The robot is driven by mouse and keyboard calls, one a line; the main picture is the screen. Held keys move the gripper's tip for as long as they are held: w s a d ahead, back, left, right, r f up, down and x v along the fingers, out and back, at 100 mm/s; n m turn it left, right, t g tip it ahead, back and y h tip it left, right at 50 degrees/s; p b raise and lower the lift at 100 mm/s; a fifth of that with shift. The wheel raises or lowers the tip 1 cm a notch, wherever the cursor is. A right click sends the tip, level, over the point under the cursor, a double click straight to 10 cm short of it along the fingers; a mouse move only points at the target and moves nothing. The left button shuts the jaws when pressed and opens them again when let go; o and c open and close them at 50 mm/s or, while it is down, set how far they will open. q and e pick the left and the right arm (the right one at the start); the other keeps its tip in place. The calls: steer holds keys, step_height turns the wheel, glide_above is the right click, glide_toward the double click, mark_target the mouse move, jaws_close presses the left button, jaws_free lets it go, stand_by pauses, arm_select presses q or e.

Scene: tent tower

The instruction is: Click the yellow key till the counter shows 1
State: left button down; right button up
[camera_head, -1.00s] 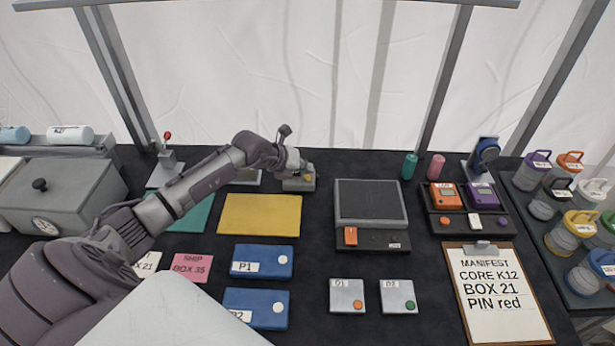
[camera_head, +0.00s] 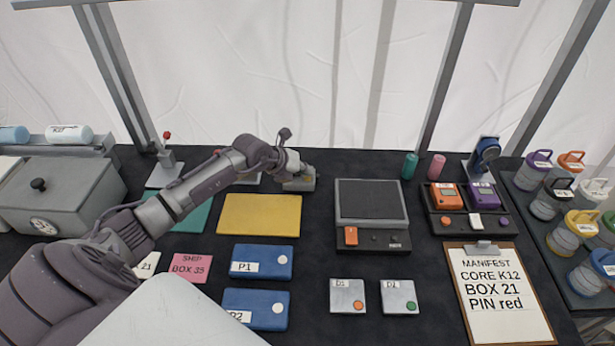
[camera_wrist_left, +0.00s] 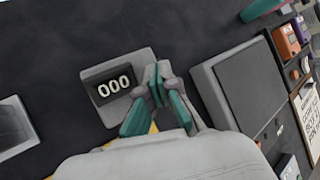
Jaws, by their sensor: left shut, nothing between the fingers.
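The counter (camera_wrist_left: 114,87) is a small grey unit with a black display reading 000 in the left wrist view. In the head view its grey base (camera_head: 300,184) stands behind the yellow mat, partly covered by my left gripper (camera_head: 304,169). In the left wrist view the teal fingers of my left gripper (camera_wrist_left: 156,85) are shut, with nothing between them, and overlap the counter's right side. I cannot make out the yellow key; the fingers seem to hide it. Whether the fingertips touch the unit cannot be told. My right gripper is in neither current view.
The yellow mat (camera_head: 259,216) lies in front of the counter. A grey device with a dark screen (camera_head: 370,200) stands close to its right. Blue boxes (camera_head: 262,261) lie nearer. A clipboard (camera_head: 497,300) lies at right; a grey lidded box (camera_head: 62,205) stands at left.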

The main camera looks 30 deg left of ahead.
mark_target(306, 178)
arm_select(q)
steer(key=shift+f, duration=0.3)
steer(key=shift+r, duration=0.1)
stand_by(0.3)
steer(key=shift+r+p, duration=0.7)
steer(key=shift+r, duration=0.15)
step_height(306, 178, up, 5)
steer(key=p, duration=0.4)
steer(key=shift+r, duration=0.1)
stand_by(0.5)
